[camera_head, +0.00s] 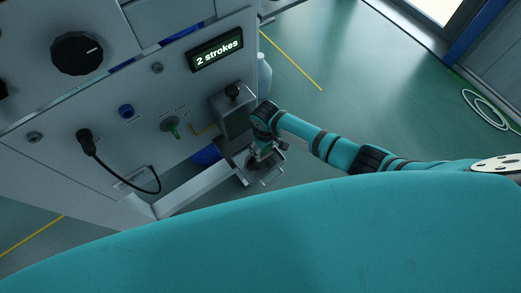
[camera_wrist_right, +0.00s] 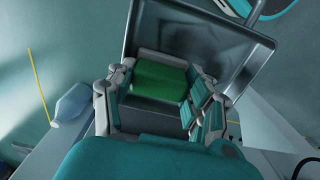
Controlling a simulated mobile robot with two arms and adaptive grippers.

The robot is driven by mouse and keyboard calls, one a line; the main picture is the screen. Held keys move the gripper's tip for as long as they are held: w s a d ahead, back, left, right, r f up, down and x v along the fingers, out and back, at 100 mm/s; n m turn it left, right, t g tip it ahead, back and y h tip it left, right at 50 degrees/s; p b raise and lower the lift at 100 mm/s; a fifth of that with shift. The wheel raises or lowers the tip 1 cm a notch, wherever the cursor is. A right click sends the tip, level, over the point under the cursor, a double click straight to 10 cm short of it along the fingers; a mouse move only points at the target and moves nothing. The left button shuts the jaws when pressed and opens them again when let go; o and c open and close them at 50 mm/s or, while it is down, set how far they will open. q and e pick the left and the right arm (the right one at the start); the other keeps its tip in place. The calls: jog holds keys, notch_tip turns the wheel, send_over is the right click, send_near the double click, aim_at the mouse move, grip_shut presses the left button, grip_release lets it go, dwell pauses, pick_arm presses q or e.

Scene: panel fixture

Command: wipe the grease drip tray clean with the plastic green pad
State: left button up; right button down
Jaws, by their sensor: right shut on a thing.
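My right gripper (camera_head: 262,151) is over the tray. In the right wrist view the gripper (camera_wrist_right: 160,90) is shut on the green pad (camera_wrist_right: 158,78), which lies between its fingers inside the tray outline. I cannot tell whether the pad touches the tray floor. My left gripper is not in view.
The panel (camera_head: 150,95) carries knobs, a plugged cable (camera_head: 150,190) and a display (camera_head: 215,49) reading "2 strokes". A grey box with a black knob (camera_head: 232,90) sits just above the tray. A pale bottle (camera_head: 264,75) stands behind.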

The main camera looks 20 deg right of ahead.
jog(key=shift+s+a+f+p, duration=0.2)
jog(key=shift+s+a+p, duration=0.2)
jog(key=shift+s+a, duration=0.25)
jog(key=shift+s+a+r+p, duration=0.1)
jog(key=shift+s+a+p, duration=0.1)
jog(key=shift+a, duration=0.65)
jog(key=shift+s+a+r+p, duration=0.15)
jog(key=shift+s+a+p, duration=0.05)
jog(key=shift+a, duration=0.65)
jog(key=shift+s+a+r+p, duration=0.1)
jog(key=shift+s+a+p, duration=0.1)
jog(key=shift+a, duration=0.65)
jog(key=shift+w+d+f, duration=0.1)
jog(key=shift+w+d, duration=0.3)
jog(key=shift+d, duration=0.75)
jog(key=shift+w+d+f, duration=0.1)
jog(key=shift+w+d, duration=0.35)
jog(key=shift+d, duration=0.75)
jog(key=shift+w+d, duration=0.4)
jog(key=shift+d, duration=0.75)
jog(key=shift+p, duration=0.3)
jog(key=shift+w+d+r+p, duration=0.1)
jog(key=shift+r+p, duration=0.4)
jog(key=shift+r, duration=0.05)
notch_tip(320, 180, up, 7)
jog(key=p, duration=0.7)
jog(key=shift+a, duration=0.2)
